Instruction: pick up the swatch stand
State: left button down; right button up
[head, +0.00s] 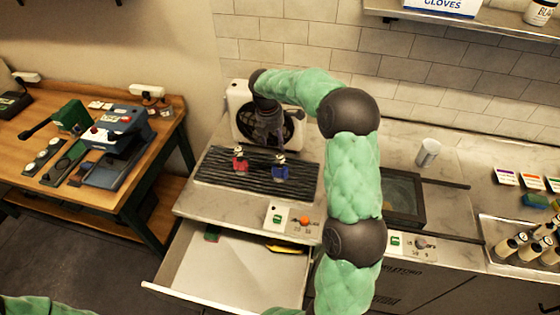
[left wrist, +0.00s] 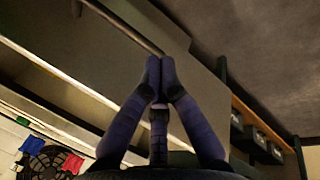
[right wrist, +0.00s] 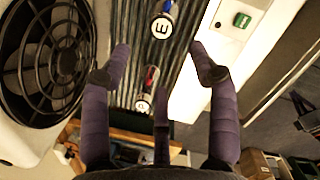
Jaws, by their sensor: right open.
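Two small stands with round lettered tops are on the black ridged mat (head: 215,167): a red one (head: 240,163) and a blue one (head: 280,171). I cannot tell for sure which is the swatch stand. In the right wrist view the red one (right wrist: 148,85) lies in line between the fingers and the blue one (right wrist: 161,22) is beyond, lettered E. My right gripper (head: 268,135) is open and empty above the back of the mat, in front of the fan. My left gripper (left wrist: 160,68) is shut, its tips together with nothing visible between them.
A fan (head: 245,115) stands behind the mat. Below, an open drawer (head: 235,270) holds a few flat items. A control panel (head: 290,218) is at the counter's front edge. A metal cup (head: 428,152) and black tray (head: 403,195) are right of my right arm.

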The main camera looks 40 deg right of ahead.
aim_at(280, 156)
jog(key=shift+s+d+f+b, duration=0.1)
jog(key=shift+d+f, duration=0.2)
jog(key=shift+f, duration=1.4)
jog(key=shift+s+d+f+b, duration=0.1)
jog(key=shift+d+f, duration=0.15)
jog(key=shift+f, duration=1.5)
jog(key=shift+s+d+f+b, duration=0.1)
jog(key=shift+d+f, duration=0.2)
jog(key=shift+f, duration=1.4)
grip_shut()
